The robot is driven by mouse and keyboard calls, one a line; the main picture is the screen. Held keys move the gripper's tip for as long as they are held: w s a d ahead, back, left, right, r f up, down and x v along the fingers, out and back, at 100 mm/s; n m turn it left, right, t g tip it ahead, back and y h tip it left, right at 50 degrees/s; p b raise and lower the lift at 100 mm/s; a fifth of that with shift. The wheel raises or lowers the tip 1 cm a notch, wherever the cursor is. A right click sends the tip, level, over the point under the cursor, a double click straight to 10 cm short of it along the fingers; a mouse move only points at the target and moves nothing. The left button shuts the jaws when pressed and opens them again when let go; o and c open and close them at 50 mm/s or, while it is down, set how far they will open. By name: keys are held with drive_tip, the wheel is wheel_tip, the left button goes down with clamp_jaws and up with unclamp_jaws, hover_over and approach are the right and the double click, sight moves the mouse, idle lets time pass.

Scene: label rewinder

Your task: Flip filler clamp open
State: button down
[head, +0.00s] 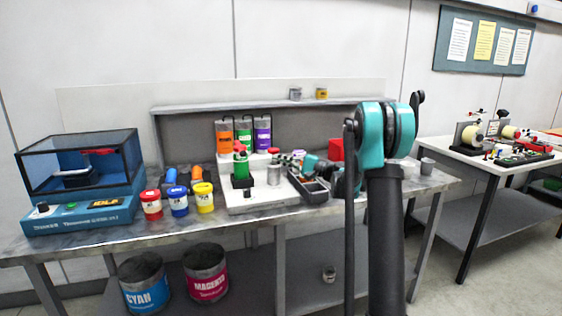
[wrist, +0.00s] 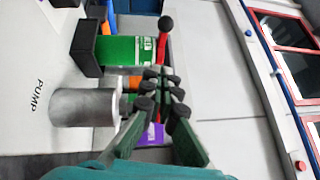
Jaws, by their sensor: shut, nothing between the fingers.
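The filler on the bench has a white base (head: 240,204), a black block (head: 242,184) and a green body (head: 240,165). In the wrist view, turned sideways, the green body (wrist: 125,50) stands off the black block (wrist: 84,50). A red lever (wrist: 162,48) with a black ball end (wrist: 166,23) lies across its top; it looks like the clamp handle. My gripper (head: 302,160) is to the right of the green body in the head view. In the wrist view my gripper's fingertips (wrist: 160,88) are shut and empty, close to the lever; contact cannot be told.
A grey metal cylinder (head: 273,175) stands beside the green body. Orange, green and purple canisters (head: 263,133) stand behind. Red, blue and yellow jars (head: 178,202) and a blue machine (head: 85,215) with a clear cover are to the left. A dark tray (head: 310,190) is nearby.

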drive_tip(key=a+r, duration=0.1)
drive_tip(key=a, duration=0.8)
drive_tip(key=shift+a+r, duration=0.15)
drive_tip(key=shift+r, duration=0.15)
drive_tip(key=shift+a, duration=0.1)
